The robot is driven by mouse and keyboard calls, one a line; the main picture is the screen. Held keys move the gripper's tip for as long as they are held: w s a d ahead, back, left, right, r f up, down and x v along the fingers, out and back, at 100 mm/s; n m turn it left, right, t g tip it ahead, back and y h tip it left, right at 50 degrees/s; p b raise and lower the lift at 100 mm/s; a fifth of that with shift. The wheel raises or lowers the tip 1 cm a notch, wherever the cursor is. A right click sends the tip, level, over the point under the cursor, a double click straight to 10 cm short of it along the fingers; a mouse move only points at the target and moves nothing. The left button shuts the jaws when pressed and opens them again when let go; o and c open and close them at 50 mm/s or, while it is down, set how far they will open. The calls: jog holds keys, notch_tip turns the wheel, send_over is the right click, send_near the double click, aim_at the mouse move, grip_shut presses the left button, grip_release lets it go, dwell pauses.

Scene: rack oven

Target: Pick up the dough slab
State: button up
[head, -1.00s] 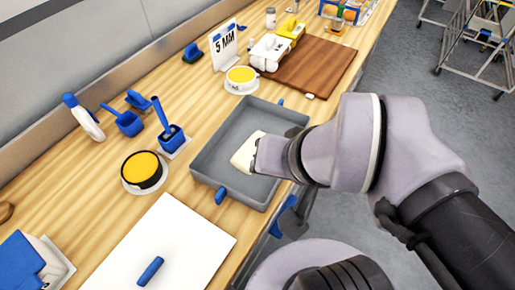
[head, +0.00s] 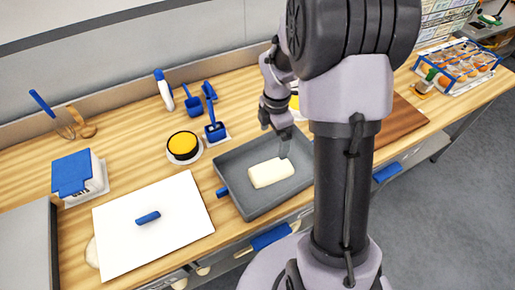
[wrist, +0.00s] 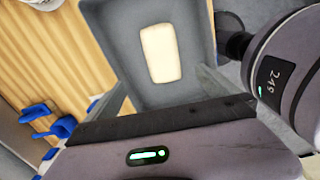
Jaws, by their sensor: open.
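The dough slab (head: 271,173) is a pale cream rounded block. It lies flat in the grey tray (head: 236,160) on the wooden counter. It also shows whole in the wrist view (wrist: 161,53), with bare tray floor around it. My gripper (head: 284,153) is open and empty, pointing down over the tray near the slab's far right end. In the wrist view its grey fingers lie on either side below the slab, apart from it. My arm hides part of the counter right of the tray.
A white board (head: 175,220) with a blue handle (head: 148,217) lies left of the tray. A yellow-topped round container (head: 183,146) and blue tools (head: 214,130) stand behind it. A brown board (head: 403,120) lies to the right, with a rack of jars (head: 458,65) beyond.

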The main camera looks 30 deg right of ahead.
jog(key=b, duration=0.3)
send_over(271, 170)
notch_tip(271, 170, down, 10)
jog(key=shift+w+f, duration=0.1)
jog(key=shift+w, duration=0.05)
jog(key=f, duration=0.1)
jog(key=f+b, duration=0.1)
jog(key=f, duration=0.1)
jog(key=f+b, duration=0.1)
jog(key=f, duration=0.1)
jog(key=shift+s+a, duration=0.1)
jog(key=shift+s, duration=0.2)
jog(key=shift+r, duration=0.15)
jog(key=c, duration=1.6)
